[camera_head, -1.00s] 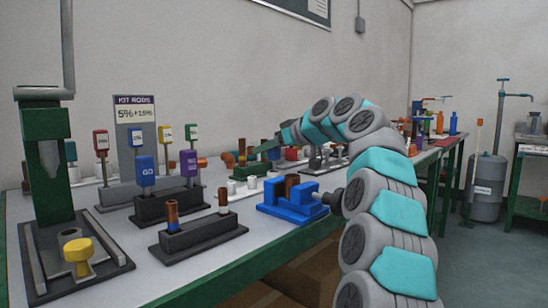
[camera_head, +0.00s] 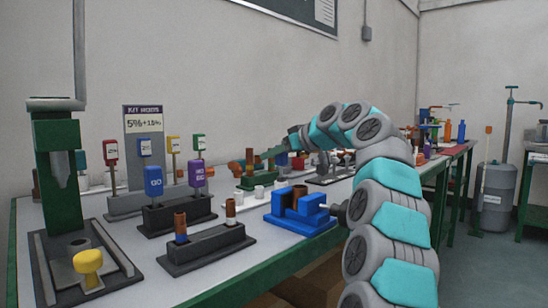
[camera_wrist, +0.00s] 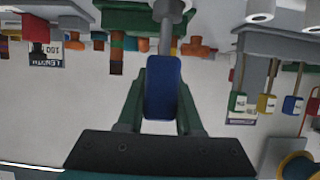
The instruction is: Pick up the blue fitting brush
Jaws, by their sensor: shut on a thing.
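The blue fitting brush (camera_wrist: 163,85) is between the two green fingers of my gripper (camera_wrist: 160,100) in the wrist view. My gripper is shut on its blue handle. A grey metal shaft runs from the handle toward a round grey part at the top of that view; I cannot tell whether they are joined or touching. In the head view my gripper (camera_head: 268,156) is small, at the end of my arm over the far part of the bench, and the brush's bristles cannot be made out.
The bench (camera_head: 110,262) carries a blue vise (camera_head: 300,210), a dark block with copper fittings (camera_head: 205,245), a green press (camera_head: 58,165) and racks of coloured tags (camera_head: 178,212). Small white cups (camera_head: 262,190) stand near the middle.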

